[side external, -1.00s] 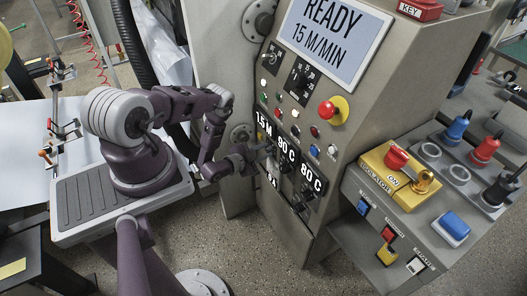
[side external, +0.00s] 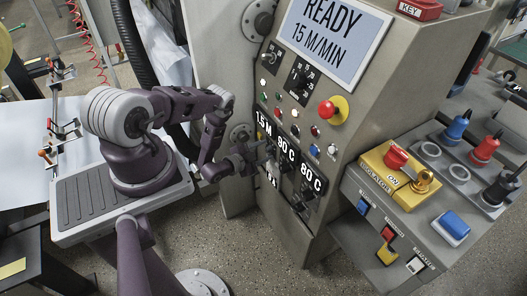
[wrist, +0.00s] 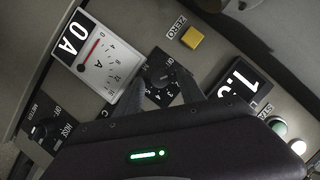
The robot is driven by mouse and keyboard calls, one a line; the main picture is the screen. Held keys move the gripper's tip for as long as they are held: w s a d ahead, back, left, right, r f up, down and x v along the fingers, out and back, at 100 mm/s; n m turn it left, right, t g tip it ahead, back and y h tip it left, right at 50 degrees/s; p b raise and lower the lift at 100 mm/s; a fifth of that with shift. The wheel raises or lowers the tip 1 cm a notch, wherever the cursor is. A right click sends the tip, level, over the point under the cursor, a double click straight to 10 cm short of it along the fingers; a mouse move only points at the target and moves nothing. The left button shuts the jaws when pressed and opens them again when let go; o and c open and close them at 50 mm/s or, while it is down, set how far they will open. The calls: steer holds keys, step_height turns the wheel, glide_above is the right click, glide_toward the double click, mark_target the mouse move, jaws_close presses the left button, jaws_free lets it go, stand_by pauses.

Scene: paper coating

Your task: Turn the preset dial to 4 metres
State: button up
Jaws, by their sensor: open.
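The black preset dial (wrist: 158,72) shows in the wrist view on a dark plate with an OFF mark and small numbers. Its pointer setting is too small and dark to read. My gripper (wrist: 166,88) is open, with one fingertip on each side of the dial's lower part; I cannot tell whether they touch it. In the side view my gripper (side external: 266,154) is close against the panel and hides the dial. A display (side external: 263,124) above it reads about 1.5 M; the wrist view shows it partly cut off (wrist: 237,87).
A meter with a red needle (wrist: 96,62) and a yellow ZERO button (wrist: 192,38) flank the dial. A mode switch (wrist: 42,128) is at lower left. In the side view, 90 C (side external: 286,149) and 80 C displays sit to the right. The screen (side external: 333,40) reads READY, 15 M/MIN.

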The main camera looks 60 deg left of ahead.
steer(key=v, duration=0.7)
steer(key=w+n+h, duration=0.1)
steer(key=w, duration=0.1)
steer(key=w+a+f+n+h, duration=0.1)
steer(key=w+n, duration=0.1)
steer(key=w+a+n+h, duration=0.1)
steer(key=w+n, duration=0.1)
steer(key=shift+w+a+f+g+h, duration=0.15)
steer(key=shift+w+f+g+h, duration=0.1)
steer(key=shift+f+g+h, duration=0.15)
jaws_close()
